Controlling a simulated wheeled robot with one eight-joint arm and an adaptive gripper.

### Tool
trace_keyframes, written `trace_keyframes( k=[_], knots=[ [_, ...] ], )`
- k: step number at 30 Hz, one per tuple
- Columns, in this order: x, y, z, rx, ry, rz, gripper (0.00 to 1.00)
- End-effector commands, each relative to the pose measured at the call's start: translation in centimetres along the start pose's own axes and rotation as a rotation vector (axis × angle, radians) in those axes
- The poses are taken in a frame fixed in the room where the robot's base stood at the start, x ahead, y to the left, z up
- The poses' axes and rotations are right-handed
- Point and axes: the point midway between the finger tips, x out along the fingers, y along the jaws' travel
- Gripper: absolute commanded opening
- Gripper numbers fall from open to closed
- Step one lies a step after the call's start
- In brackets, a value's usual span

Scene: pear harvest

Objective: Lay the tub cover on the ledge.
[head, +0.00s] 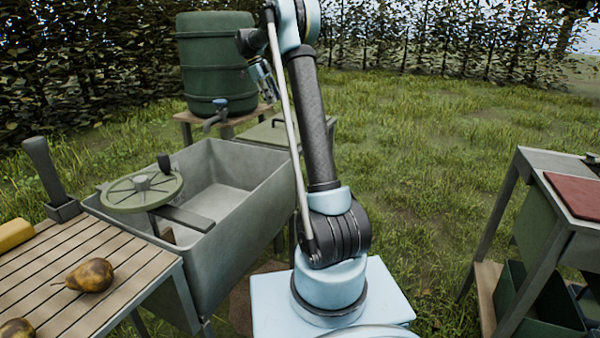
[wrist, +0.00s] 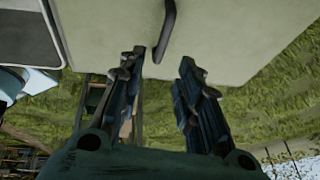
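The tub cover (head: 262,133) is a flat pale green panel beyond the trough's far right corner, partly hidden by my arm. In the wrist view the pale panel (wrist: 235,30) fills the upper part, with a dark bar handle (wrist: 168,28) standing on it. My gripper (wrist: 160,85) is open and empty, its two fingers apart. The handle lies in line with the gap, beyond the fingertips and seemingly not between them. In the head view my gripper (head: 268,90) hangs above the cover, in front of the barrel. I cannot tell which surface is the ledge.
The grey trough (head: 262,187) stands left of my base, with a round green spoked disc (head: 125,198) at its left end. A slatted table (head: 60,262) holds pears. The green barrel (head: 215,60) stands behind. A workbench (head: 555,180) is at right; grass lies between.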

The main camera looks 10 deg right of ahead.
Motion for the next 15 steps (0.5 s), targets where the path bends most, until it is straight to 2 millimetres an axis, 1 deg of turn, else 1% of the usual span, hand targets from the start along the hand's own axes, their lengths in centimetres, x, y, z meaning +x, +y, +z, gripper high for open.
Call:
trace_keyframes(
  k=[4, 8, 15],
  knots=[
    [-0.5, 1.8, -2.8, -0.109, -0.024, 0.003, 0.32],
    [-0.7, 4.1, -6.0, -0.253, -0.057, 0.001, 0.32],
    [-0.4, 9.0, -11.4, -0.520, -0.117, -0.015, 0.32]
  ],
)
